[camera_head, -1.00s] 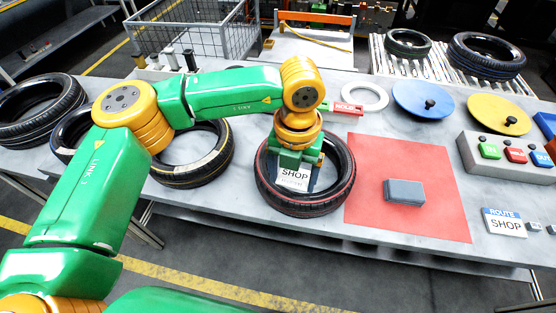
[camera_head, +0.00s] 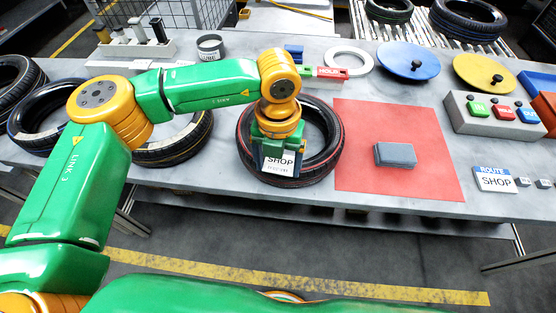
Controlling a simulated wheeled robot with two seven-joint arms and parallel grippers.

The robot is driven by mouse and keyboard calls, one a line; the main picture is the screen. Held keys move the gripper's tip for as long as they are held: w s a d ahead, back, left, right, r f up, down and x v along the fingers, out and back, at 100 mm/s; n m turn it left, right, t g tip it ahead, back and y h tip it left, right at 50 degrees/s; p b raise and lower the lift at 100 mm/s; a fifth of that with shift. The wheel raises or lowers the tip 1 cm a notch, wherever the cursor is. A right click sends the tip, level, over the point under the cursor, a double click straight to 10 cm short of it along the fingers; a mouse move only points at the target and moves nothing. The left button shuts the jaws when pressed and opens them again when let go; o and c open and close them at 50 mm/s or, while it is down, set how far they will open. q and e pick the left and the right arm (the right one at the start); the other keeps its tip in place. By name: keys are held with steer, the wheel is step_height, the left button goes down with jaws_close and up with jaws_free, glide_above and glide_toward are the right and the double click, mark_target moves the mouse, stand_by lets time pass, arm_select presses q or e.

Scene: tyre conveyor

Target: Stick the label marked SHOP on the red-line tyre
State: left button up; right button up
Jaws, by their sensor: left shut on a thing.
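The red-line tyre (camera_head: 331,132) lies flat on the table, with a thin red line around its side. My left gripper (camera_head: 278,146) points down over the tyre's near side and is shut on the white SHOP label (camera_head: 279,163). The label's printed face is towards me, in front of the tyre's near wall. I cannot tell whether it touches the rubber. My arm and gripper hide part of the tyre's opening and left side. My right gripper is not in view.
A red mat (camera_head: 392,112) with a grey block (camera_head: 396,155) lies right of the tyre. A ROUTE SHOP card (camera_head: 495,179) and a button box (camera_head: 480,122) are farther right. Another tyre (camera_head: 192,140) lies left under my arm. Blue (camera_head: 395,54) and yellow discs (camera_head: 475,70) lie behind.

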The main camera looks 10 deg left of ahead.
mark_target(279, 171)
arm_select(q)
steer(key=shift+d+r, duration=0.1)
steer(key=shift+f+b, duration=0.25)
steer(key=shift+b, duration=0.05)
stand_by(0.8)
steer(key=shift+s, duration=0.1)
steer(key=o, duration=1.1)
steer(key=shift+r+p, duration=2.05)
steer(key=shift+r, duration=1.45)
